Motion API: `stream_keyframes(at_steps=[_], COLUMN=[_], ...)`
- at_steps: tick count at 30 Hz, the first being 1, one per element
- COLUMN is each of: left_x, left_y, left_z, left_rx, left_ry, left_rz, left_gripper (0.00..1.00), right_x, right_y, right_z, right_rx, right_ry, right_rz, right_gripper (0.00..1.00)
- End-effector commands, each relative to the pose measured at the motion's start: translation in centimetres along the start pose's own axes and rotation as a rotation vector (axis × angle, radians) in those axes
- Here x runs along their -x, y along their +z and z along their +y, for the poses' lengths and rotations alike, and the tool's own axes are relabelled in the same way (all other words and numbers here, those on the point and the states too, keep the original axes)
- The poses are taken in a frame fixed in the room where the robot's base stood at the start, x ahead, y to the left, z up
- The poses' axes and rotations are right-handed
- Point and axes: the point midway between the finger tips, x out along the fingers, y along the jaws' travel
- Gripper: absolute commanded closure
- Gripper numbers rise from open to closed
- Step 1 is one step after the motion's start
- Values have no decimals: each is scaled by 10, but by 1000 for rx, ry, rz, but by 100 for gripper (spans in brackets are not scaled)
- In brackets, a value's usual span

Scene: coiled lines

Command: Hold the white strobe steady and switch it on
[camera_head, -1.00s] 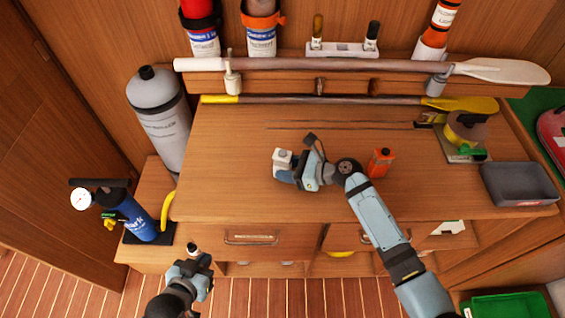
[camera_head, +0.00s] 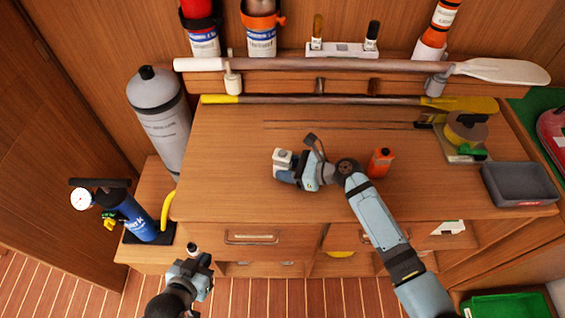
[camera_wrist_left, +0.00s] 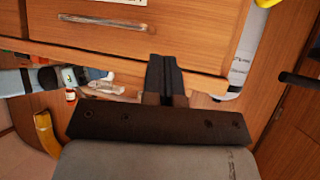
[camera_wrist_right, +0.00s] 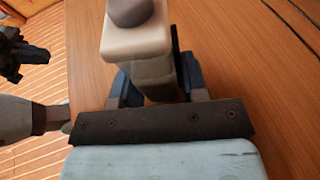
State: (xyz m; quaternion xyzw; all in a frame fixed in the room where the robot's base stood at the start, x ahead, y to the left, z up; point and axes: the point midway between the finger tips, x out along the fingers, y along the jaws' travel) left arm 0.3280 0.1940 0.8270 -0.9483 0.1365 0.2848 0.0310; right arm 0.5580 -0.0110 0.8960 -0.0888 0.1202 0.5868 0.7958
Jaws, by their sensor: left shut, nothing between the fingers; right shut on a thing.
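The white strobe (camera_head: 283,158) stands on the left-centre of the wooden bench top. It is a small pale block with a grey knob on top, seen close up in the right wrist view (camera_wrist_right: 138,42). My right gripper (camera_head: 288,176) reaches it from the right and is shut on its body, with dark fingers on both sides. The strobe's lower part is partly hidden by the fingers. My left gripper (camera_head: 193,250) is shut and empty, low in front of the bench's left front edge, well apart from the strobe. Its closed fingers show in the left wrist view (camera_wrist_left: 165,75).
An orange bottle (camera_head: 380,162) stands just right of my right wrist. A grey tray (camera_head: 519,186) and a yellow reel (camera_head: 465,130) are at the right. Paddles (camera_head: 330,101) lie along the back. A grey cylinder (camera_head: 163,125) stands at the left. The bench's left front is clear.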

Motion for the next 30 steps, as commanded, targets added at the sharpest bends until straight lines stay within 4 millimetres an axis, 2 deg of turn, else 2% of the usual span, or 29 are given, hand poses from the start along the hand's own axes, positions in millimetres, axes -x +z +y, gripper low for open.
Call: stream_keyframes(at_steps=[14, 17, 20, 23, 30], left_x=[0, -6, -19, -36, -68], left_y=[1, -8, -30, -63, -159], left_z=[0, 0, 3, 12, 47], left_rx=[3, 50, 174, 371, 884], left_ry=[0, 10, 40, 96, 226], left_rz=[-2, -6, -24, -69, -250], left_gripper=[100, 100, 100, 100, 100], right_x=[0, 0, 0, 0, 0], right_y=[-1, -1, -1, 0, 0], right_z=[0, 0, 0, 0, 0], right_rx=[-1, -1, -1, -1, 0], right_ry=[0, 0, 0, 0, 0], right_rz=[1, 1, 1, 1, 1], right_gripper=[73, 73, 73, 73, 73])
